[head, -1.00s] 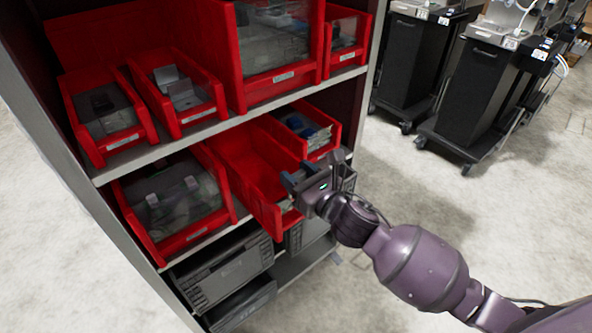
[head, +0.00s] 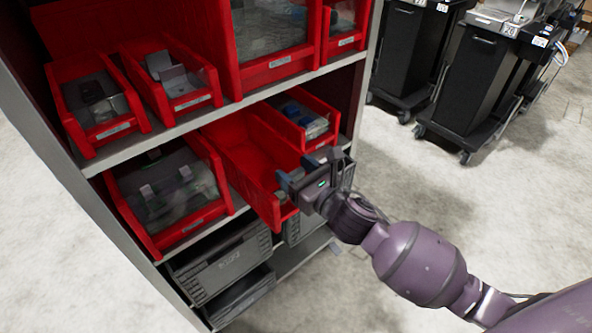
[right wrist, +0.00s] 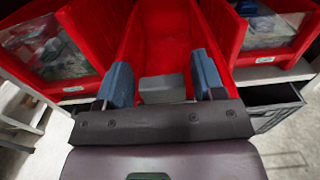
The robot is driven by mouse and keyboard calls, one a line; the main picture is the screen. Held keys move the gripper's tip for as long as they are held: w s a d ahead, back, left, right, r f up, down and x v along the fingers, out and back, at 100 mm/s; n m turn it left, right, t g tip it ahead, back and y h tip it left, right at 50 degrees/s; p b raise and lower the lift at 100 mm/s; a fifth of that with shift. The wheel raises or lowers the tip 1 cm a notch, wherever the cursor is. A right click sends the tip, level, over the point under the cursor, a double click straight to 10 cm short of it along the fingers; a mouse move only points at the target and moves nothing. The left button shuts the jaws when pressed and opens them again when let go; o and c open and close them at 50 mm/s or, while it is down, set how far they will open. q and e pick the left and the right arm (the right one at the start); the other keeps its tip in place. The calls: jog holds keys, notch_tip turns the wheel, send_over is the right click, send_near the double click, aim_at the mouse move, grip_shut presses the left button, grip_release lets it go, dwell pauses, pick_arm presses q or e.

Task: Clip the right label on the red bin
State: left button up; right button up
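The open red bin (head: 250,165) is the middle one on the lower shelf and sticks out past its neighbours. It fills the middle of the right wrist view (right wrist: 160,35). My right gripper (head: 298,178) is at the bin's front end and partly hides it. Its two blue-grey fingers stand apart in the wrist view (right wrist: 164,82). A small grey rectangular piece (right wrist: 162,88) shows between them, with gaps on both sides; I cannot tell whether it is the label. I see no label clearly on this bin's front. My left gripper is not in view.
Red bins with contents stand left (head: 170,190) and right (head: 303,118) of it. More labelled bins fill the upper shelf (head: 150,135). Dark grey crates (head: 225,265) sit below. Black carts (head: 465,85) stand at the back right.

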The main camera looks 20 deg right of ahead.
jog(key=shift+o, duration=0.9)
jog(key=shift+s, duration=0.15)
jog(key=shift+s+d, duration=0.15)
jog(key=shift+s, duration=0.15)
jog(key=v, duration=1)
jog(key=shift+p, duration=0.45)
jog(key=shift+w+r, duration=0.1)
